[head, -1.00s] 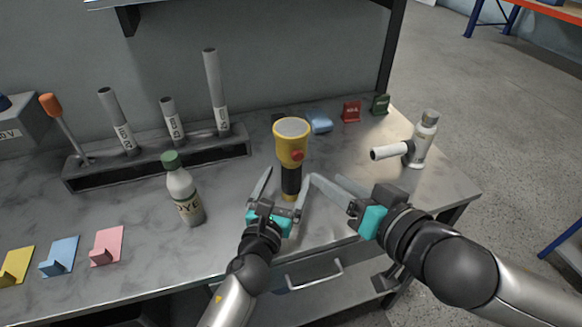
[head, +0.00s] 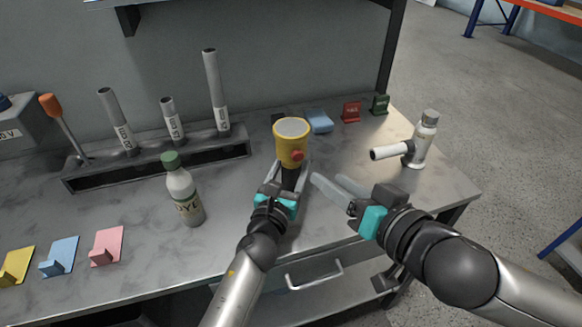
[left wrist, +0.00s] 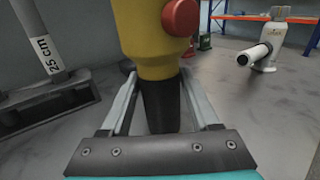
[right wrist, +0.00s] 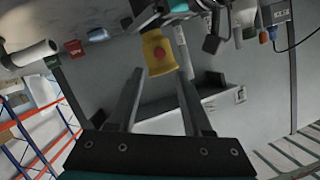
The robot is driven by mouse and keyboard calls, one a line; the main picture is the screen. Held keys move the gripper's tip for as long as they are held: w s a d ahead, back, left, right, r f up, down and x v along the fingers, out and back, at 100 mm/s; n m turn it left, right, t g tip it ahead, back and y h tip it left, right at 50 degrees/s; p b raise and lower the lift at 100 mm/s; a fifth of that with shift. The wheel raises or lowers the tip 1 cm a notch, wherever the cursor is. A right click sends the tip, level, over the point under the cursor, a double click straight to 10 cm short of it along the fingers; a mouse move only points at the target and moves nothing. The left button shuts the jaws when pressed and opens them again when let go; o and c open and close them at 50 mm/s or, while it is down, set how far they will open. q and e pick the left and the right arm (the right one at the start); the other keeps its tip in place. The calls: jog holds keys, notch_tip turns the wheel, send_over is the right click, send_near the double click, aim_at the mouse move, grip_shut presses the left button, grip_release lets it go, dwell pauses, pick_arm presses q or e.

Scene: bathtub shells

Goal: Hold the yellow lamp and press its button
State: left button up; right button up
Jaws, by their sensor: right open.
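The yellow lamp (head: 291,137) stands upright on the bench, its wide head on top and its black handle (left wrist: 160,105) below. Its red button (head: 298,155) faces the front right and also shows in the left wrist view (left wrist: 181,17). My left gripper (head: 290,168) is open, with one finger on each side of the black handle; small gaps show between fingers and handle. My right gripper (head: 333,182) is open and empty, to the right of the lamp and apart from it. The lamp's head also shows upside down in the right wrist view (right wrist: 157,52).
A green-capped bottle (head: 184,195) stands left of the lamp. A rack (head: 160,160) with several tubes is behind it. A white bottle with a side arm (head: 421,140) stands at the right. A blue item (head: 318,121) and red and green clips lie behind. The front right bench is clear.

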pick_arm(q)
grip_shut()
pick_arm(e)
grip_shut()
dwell(0.4)
dwell(0.5)
dwell(1.0)
